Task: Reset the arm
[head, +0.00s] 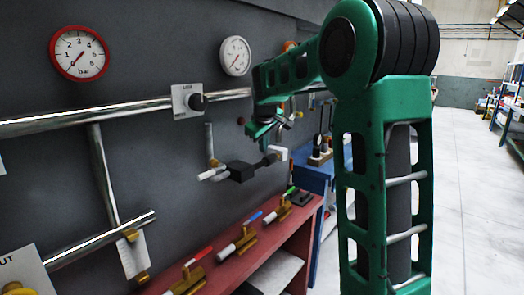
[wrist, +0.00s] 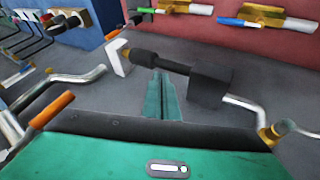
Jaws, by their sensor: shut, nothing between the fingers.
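My green arm stands at the right of the head view, its forearm bent left toward the dark panel (head: 150,60). My gripper (wrist: 160,78) shows in the wrist view as two green fingers pressed together, with nothing between them. In that view, the fingers overlap the lower edge of a black bar with a black block (wrist: 211,87) and a white end piece (wrist: 117,58). I cannot tell whether they touch it. The same black block (head: 240,171) shows below my gripper in the head view, where the fingertips are too small to read.
A red-rimmed gauge (head: 79,54) and a white gauge (head: 235,56) are on the panel. Metal pipes with a black knob (head: 197,102) run along it. A red bench (head: 225,268) holds several coloured-handled valves. A blue bench (head: 316,178) stands beyond. Open floor (head: 475,220) lies at right.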

